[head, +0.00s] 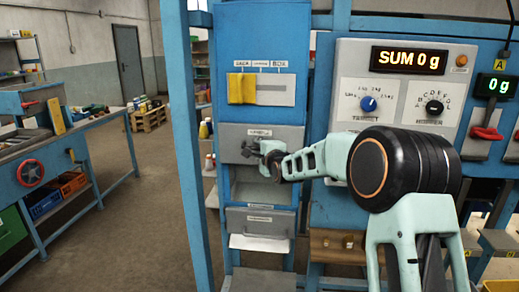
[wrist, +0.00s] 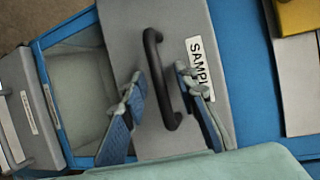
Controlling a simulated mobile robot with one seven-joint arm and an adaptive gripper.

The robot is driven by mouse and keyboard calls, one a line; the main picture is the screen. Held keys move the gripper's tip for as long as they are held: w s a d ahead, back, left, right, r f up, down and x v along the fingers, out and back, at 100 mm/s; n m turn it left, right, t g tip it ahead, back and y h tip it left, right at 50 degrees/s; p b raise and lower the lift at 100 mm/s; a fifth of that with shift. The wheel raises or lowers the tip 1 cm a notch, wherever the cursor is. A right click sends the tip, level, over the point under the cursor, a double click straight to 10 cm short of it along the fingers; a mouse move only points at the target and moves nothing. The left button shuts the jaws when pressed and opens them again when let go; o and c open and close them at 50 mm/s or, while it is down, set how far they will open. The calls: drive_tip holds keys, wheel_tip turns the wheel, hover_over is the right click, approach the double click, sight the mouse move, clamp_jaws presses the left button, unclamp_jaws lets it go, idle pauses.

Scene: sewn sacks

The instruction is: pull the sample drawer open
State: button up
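The sample drawer (head: 232,140) is a grey front in the blue cabinet, below the slot with the yellow piece. In the wrist view its grey front (wrist: 122,30) carries a black bar handle (wrist: 153,60) and a partly covered label reading "SAMPL" (wrist: 194,55). My gripper (head: 262,150) is in front of the drawer. In the wrist view my gripper (wrist: 160,95) is open, with one finger on each side of the handle. A gap shows between each finger and the bar. I cannot tell how deep the fingertips reach.
Under the sample drawer is an open grey recess (wrist: 75,80), with another grey drawer (head: 260,221) below it. A panel with knobs (head: 395,100) stands to the right.

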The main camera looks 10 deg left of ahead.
clamp_jaws()
drive_tip(key=shift+s, duration=0.1)
idle(0.3)
